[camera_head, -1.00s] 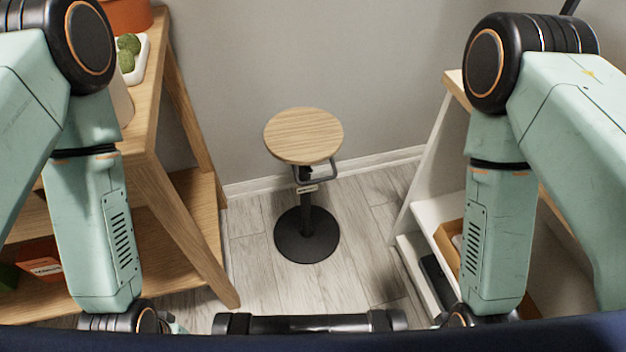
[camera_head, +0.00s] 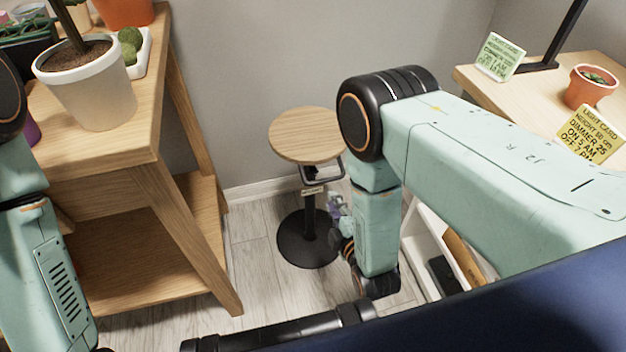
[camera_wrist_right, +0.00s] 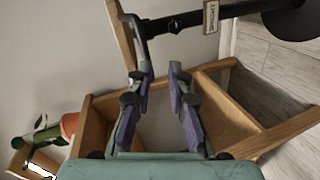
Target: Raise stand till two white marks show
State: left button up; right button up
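The stand has a round wooden top (camera_head: 305,135), a dark post (camera_head: 309,215) and a round black base (camera_head: 296,246) on the floor. A grey loop handle (camera_head: 323,172) hangs under the top; in the wrist view the handle (camera_wrist_right: 137,42) lies just beyond my fingertips. A small pale tag (camera_head: 312,190) sits on the post, and it also shows in the wrist view (camera_wrist_right: 210,17). I make out no white marks on the post. My right gripper (camera_head: 336,204) is beside the post, below the handle; in the wrist view its purple-padded fingers (camera_wrist_right: 162,70) are apart and empty. My left gripper is out of view.
A wooden plant shelf (camera_head: 190,235) with a potted plant (camera_head: 88,85) stands at left. At right, a shelf top carries a green card (camera_head: 500,60), a yellow card (camera_head: 592,135) and a small terracotta pot (camera_head: 588,88).

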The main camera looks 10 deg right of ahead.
aim_at(326, 180)
jog(key=shift+w+n+t+b, duration=0.2)
jog(key=shift+w+n+b, duration=0.45)
jog(key=shift+w, duration=1.35)
jog(key=shift+w+n+t+b, duration=0.2)
jog(key=shift+w+n+b, duration=0.4)
jog(key=shift+w, duration=1.4)
grip_shut()
